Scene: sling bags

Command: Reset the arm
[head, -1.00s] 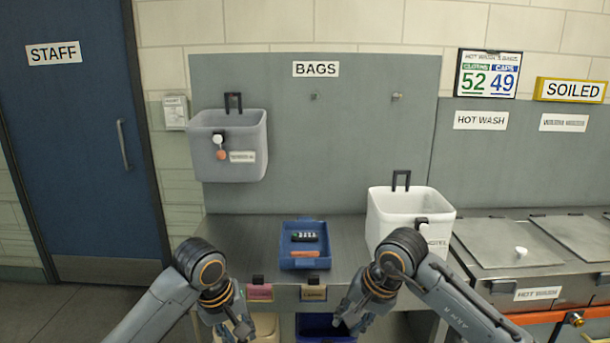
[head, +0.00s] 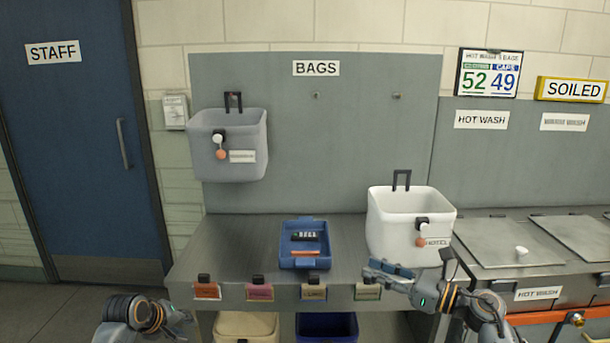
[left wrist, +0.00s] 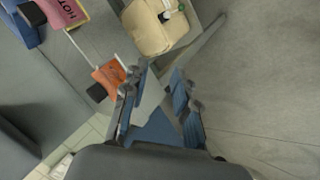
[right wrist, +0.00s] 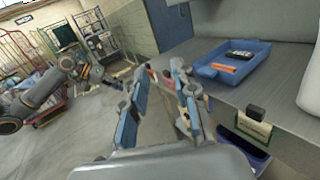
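My left gripper (left wrist: 160,82) is open and empty in the left wrist view, over the floor beside the counter front. In the head view the left arm (head: 140,313) is low at the bottom left, with its gripper partly cut off by the frame edge. My right gripper (right wrist: 158,82) is open and empty in the right wrist view. In the head view it is at the counter's front edge, below the white bag (head: 392,232), pointing left. The right arm (head: 485,305) comes in from the lower right. Neither gripper touches a bag.
A blue tray (head: 303,263) with small items stands on the counter (head: 230,245). Coloured tags (head: 260,290) hang along its front edge. A grey bag (head: 243,140) hangs on the back panel. A beige bin (head: 245,325) and a blue bin (head: 327,325) are below.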

